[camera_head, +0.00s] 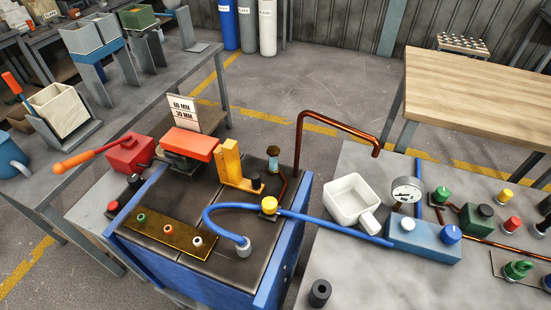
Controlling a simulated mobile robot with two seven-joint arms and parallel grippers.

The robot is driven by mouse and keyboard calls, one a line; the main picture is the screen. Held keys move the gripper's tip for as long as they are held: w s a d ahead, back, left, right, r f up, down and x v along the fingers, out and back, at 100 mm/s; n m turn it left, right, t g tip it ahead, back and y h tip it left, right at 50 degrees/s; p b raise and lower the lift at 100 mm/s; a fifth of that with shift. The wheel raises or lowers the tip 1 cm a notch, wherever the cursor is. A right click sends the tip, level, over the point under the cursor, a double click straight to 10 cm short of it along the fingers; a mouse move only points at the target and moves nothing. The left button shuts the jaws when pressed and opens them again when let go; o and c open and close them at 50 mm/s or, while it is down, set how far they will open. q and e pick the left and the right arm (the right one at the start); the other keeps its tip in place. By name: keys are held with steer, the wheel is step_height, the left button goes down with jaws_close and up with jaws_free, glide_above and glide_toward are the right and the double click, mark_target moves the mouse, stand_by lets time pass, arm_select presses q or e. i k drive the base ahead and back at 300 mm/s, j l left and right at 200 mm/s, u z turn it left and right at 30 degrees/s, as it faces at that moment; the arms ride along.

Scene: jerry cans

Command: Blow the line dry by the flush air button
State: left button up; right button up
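Neither of my grippers is in view. A blue hose (225,207) loops from a grey fitting (243,248) on the dark-topped blue cart (262,283) to a yellow-capped valve (269,205). A straight blue line (330,223) continues right to a blue box (424,240). The box carries a white knob (407,224), a blue knob (450,233) and a round gauge (407,190). Push buttons on the right bench include a green one (441,194), a yellow one (506,195) and a red one (511,225). No label identifies the flush air button.
A white square cup with a handle (352,200) stands on the grey bench (375,285). A bent copper pipe (335,122) rises between cart and bench. A red unit with an orange lever (128,154) is at left. A wooden table (480,100) stands behind; the floor between is clear.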

mark_target(408, 223)
steer(key=z, duration=1.9)
steer(key=i+l, duration=0.1)
steer(key=l, duration=0.5)
steer(key=i+l, duration=0.1)
steer(key=l, duration=0.5)
steer(key=i+l, duration=0.1)
steer(key=l, duration=0.55)
steer(key=l+u, duration=0.1)
steer(key=u, duration=1.45)
